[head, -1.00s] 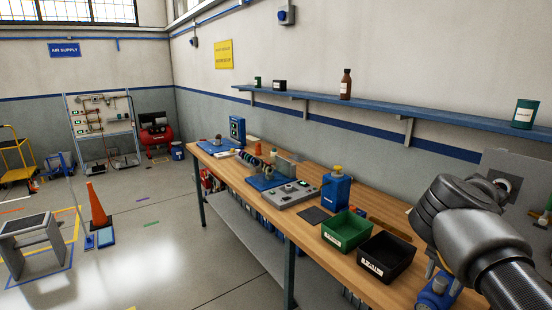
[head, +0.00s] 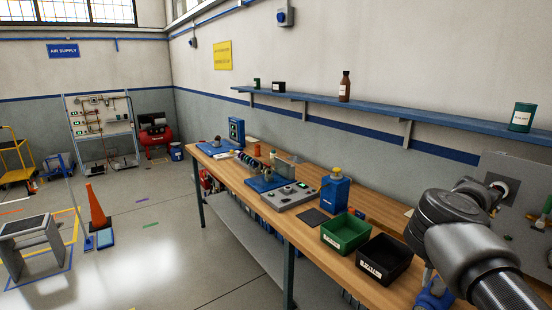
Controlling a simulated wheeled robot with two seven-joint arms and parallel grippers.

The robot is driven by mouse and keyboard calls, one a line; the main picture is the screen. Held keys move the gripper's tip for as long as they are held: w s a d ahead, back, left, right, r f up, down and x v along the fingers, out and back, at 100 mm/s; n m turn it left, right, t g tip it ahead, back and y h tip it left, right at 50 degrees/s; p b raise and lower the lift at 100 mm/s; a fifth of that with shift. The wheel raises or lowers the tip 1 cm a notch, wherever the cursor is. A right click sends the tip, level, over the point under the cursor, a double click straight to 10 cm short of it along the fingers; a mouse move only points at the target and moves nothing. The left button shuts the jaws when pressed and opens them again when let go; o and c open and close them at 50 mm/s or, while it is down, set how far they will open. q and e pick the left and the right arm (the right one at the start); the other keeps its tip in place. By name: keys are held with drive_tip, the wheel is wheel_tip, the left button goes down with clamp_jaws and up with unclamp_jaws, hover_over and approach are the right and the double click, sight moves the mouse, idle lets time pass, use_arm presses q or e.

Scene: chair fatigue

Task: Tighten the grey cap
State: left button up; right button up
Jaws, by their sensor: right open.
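A grey panel (head: 518,172) stands at the right end of the bench, with a round pale fitting (head: 502,187) on its face. I cannot tell for certain whether this fitting is the grey cap. My right gripper (head: 490,190) is open, at the end of my dark arm that comes in from the lower right. It is close in front of the round fitting; its fingertips are small and partly hidden by the wrist, so I cannot tell whether they touch it. My left gripper is not in view.
The wooden bench (head: 284,225) carries a green bin (head: 346,248), a black bin (head: 385,276), a blue canister (head: 335,193) and a grey control box (head: 291,196). A blue tool (head: 434,294) is partly hidden by my arm. A blue shelf (head: 400,119) runs above.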

drive_tip(key=shift+r+n+p, duration=0.1)
drive_tip(key=shift+n+p, duration=0.2)
drive_tip(key=shift+n, duration=1.7)
drive_tip(key=shift+c, duration=0.3)
